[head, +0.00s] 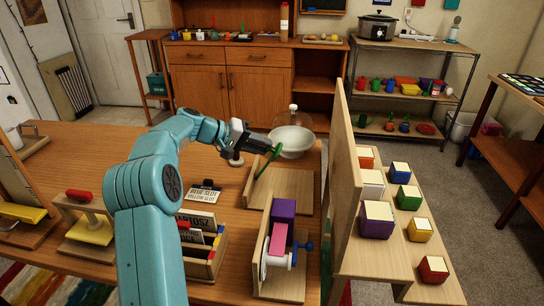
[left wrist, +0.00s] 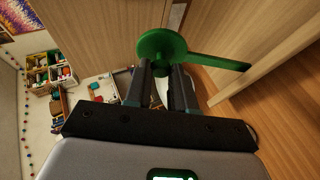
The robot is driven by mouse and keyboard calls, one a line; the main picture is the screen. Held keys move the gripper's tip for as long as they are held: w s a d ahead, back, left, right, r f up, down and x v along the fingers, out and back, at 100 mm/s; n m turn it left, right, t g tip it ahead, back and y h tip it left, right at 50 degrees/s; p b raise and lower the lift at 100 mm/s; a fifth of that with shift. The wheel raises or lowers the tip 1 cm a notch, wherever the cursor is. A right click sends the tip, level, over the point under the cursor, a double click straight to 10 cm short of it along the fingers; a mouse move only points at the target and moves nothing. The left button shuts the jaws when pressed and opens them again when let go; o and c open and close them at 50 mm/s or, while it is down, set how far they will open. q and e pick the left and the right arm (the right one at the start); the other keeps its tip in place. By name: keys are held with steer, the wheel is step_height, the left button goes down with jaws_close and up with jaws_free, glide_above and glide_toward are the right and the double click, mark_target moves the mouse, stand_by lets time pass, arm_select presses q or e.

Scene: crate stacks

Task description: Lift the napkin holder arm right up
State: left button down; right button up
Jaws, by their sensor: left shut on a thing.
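In the left wrist view the green arm (left wrist: 218,60) reaches right from a round green disc (left wrist: 161,45). My left gripper (head: 268,149) is at the arm's upper end and is shut on it. In the left wrist view the gripper's two fingers (left wrist: 161,72) hold the green piece just below the disc. The exact grip spot is partly hidden. My right gripper is not in view.
A white bowl (head: 292,140) stands close behind the gripper. A wooden holder with a purple block (head: 284,210) is in front, beside a card box (head: 203,268). A tall wooden panel (head: 344,170) rises at the right, with coloured cubes beyond it.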

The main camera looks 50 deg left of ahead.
arm_select(q)
steer(key=s+a+f+n+t+h+b, duration=0.1)
steer(key=s+a+t+h, duration=0.1)
steer(key=s+a+t, duration=0.1)
steer(key=shift+s+a+n+t+h, duration=0.35)
steer(key=shift+s+a, duration=0.5)
steer(key=shift+a, duration=0.4)
steer(key=shift+f, duration=0.15)
steer(key=c, duration=0.9)
jaws_free()
steer(key=shift+c, duration=0.2)
